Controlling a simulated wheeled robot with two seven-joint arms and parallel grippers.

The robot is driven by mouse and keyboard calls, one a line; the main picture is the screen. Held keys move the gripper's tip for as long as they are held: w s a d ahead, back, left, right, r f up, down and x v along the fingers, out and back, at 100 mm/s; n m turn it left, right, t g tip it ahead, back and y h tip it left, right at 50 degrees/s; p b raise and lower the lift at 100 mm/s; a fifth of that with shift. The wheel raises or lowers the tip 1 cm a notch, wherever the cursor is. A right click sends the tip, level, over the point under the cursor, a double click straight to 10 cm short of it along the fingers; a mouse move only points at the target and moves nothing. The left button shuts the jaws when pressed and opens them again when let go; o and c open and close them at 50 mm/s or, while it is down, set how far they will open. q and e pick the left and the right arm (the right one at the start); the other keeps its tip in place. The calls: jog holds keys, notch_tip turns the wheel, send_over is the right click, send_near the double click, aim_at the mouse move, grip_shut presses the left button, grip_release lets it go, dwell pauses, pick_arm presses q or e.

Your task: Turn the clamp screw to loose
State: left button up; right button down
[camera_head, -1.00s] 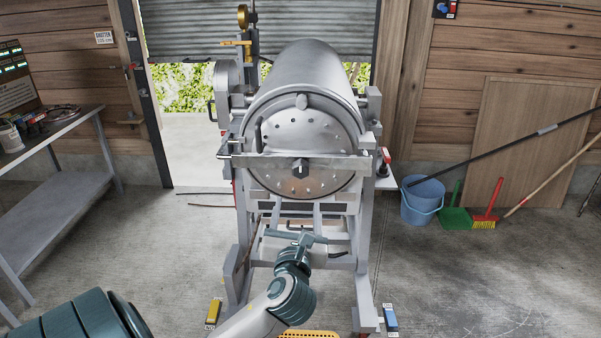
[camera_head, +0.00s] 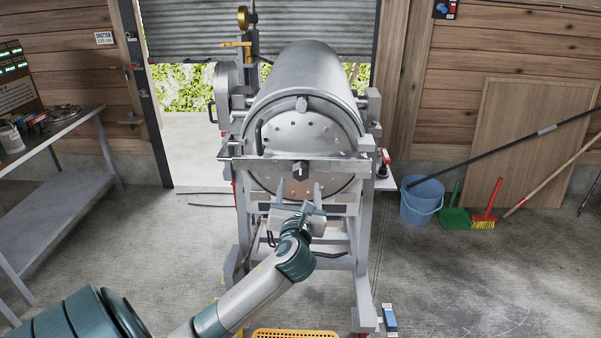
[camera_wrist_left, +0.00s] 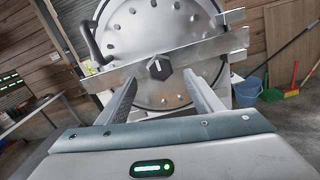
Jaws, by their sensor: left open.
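The clamp screw (camera_head: 300,168) is a dark knob with a pale mark, at the middle of a flat metal clamp bar (camera_head: 250,163). The bar crosses the round, perforated end door of a big steel drum (camera_head: 310,85). In the left wrist view the screw (camera_wrist_left: 160,67) is near the top middle, in front of the bar (camera_wrist_left: 215,46), with its pale mark pointing up. My left gripper (camera_head: 299,190) is open, just below and in front of the screw. Its two fingers (camera_wrist_left: 161,82) lie either side of the screw's line, with nothing between them. My right gripper is not in view.
The drum sits on a grey metal frame (camera_head: 363,270). A yellow perforated crate (camera_head: 295,334) is on the floor below. A grey bench (camera_head: 70,195) is at the left. A blue bucket (camera_head: 423,202), green dustpan and red brush stand at the right.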

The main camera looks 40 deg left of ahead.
aim_at(300, 176)
pick_arm(q)
jog(key=x, duration=0.3)
jog(key=shift+w+a, duration=0.1)
jog(key=p+x, duration=0.1)
jog(key=x, duration=0.2)
jog(key=shift+w+a, duration=0.1)
jog(key=shift+w, duration=0.05)
jog(key=shift+w+a, duration=0.35)
jog(key=shift+w, duration=0.05)
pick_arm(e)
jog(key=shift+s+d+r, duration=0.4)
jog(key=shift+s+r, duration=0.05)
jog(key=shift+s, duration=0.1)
pick_arm(q)
jog(key=shift+c, duration=0.3)
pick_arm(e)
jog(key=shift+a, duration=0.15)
pick_arm(q)
jog(key=c, duration=1)
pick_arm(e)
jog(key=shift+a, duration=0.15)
